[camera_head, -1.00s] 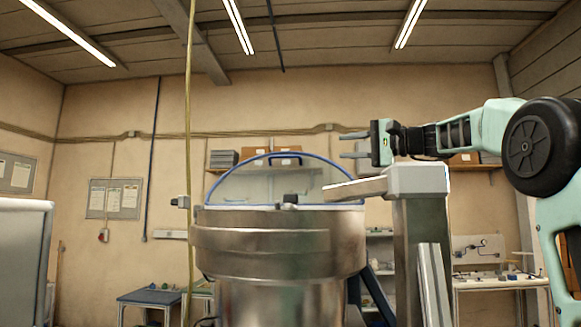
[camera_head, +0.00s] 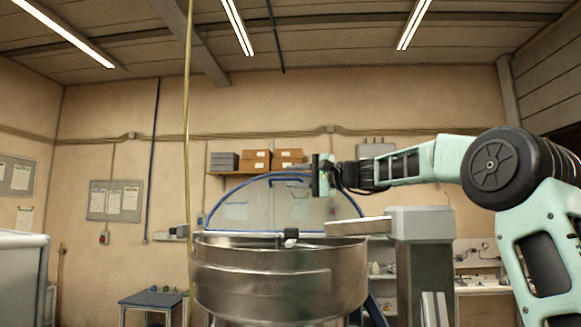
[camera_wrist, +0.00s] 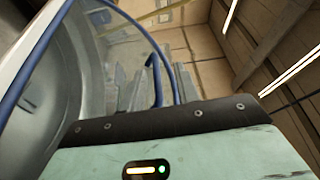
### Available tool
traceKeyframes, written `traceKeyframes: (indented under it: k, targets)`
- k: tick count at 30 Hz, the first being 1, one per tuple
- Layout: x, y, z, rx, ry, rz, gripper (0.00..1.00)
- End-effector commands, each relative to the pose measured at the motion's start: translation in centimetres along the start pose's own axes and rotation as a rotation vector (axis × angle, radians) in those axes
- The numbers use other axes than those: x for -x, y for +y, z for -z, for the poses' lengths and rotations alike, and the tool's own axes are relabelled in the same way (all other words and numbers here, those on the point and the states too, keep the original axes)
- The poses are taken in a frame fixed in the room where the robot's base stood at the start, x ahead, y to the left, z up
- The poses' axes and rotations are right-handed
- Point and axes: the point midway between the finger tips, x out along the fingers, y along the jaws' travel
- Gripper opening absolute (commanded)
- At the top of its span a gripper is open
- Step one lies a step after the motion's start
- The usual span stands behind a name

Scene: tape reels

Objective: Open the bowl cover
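A large metal mixing bowl (camera_head: 262,285) stands in the middle of the head view. Its clear cover (camera_head: 240,212), with a blue tube rim, rises as an arch at the bowl's back. My gripper (camera_head: 298,175) is at the upper right of this arch, its fingers pointing left. In the wrist view the cover's blue rim (camera_wrist: 30,65) curves on the left, and a blue bar (camera_wrist: 157,80) shows between the grey fingers of my gripper (camera_wrist: 150,85). The fingers are apart. I cannot tell whether either touches the bar.
A grey machine column (camera_head: 422,260) with a flat arm over the bowl's rim stands at the right, below my arm. A yellow hose (camera_head: 188,120) hangs left of the bowl. A blue-topped table (camera_head: 150,299) is at the back left. Boxes (camera_head: 288,156) sit on a wall shelf behind.

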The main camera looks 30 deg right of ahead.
Motion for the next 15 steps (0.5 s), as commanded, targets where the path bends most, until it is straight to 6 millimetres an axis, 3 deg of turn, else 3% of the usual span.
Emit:
traceKeyframes:
  k: [6, 15]
  targets:
    - [-1.7, -0.1, 0.0, 0.0, 0.0, 0.0, 0.32]
    - [-1.8, 0.1, 0.0, 0.001, 0.001, 0.0, 0.32]
